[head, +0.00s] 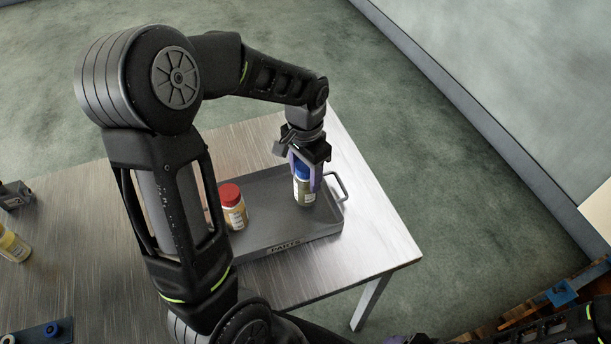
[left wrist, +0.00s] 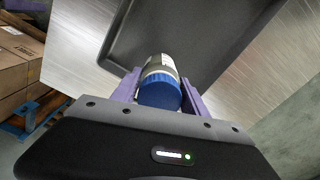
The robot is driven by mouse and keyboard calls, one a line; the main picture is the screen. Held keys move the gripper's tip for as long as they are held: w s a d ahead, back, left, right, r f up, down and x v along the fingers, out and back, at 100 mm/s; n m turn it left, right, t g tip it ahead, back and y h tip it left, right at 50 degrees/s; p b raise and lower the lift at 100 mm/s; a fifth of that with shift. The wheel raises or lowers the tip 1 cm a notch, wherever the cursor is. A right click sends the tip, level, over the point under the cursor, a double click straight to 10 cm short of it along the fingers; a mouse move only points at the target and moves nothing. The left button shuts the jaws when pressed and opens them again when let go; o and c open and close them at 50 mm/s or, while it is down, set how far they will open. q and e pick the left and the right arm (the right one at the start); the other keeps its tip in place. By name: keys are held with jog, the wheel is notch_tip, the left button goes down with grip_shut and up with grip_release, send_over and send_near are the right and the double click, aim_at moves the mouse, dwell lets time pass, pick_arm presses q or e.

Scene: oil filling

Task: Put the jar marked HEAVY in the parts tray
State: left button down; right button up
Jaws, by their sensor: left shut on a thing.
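The jar with the blue lid (head: 303,188) is upright at the right end of the grey parts tray (head: 262,234), which is marked PARTS. My left gripper (head: 305,172) is over it from above, its purple fingers shut on either side of the jar. The left wrist view shows the blue lid (left wrist: 160,91) between the fingers (left wrist: 160,95). I cannot tell whether the jar's base touches the tray floor. A jar with a red lid (head: 233,208) stands in the tray to the left. The word HEAVY is not readable on any jar.
The tray sits on a metal table (head: 375,238) near its right edge, with a wire handle (head: 340,187). A yellow jar (head: 13,245) stands at far left, near a dark block (head: 14,196). A dark rack with blue pieces (head: 40,334) is at bottom left.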

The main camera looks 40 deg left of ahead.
pick_arm(q)
jog(key=shift+f, duration=0.75)
jog(key=shift+f, duration=0.2)
jog(key=c, duration=0.6)
grip_release()
jog(key=shift+r, duration=0.2)
notch_tip(320, 180, up, 12)
jog(key=shift+r+b, duration=0.1)
jog(key=shift+b, duration=0.65)
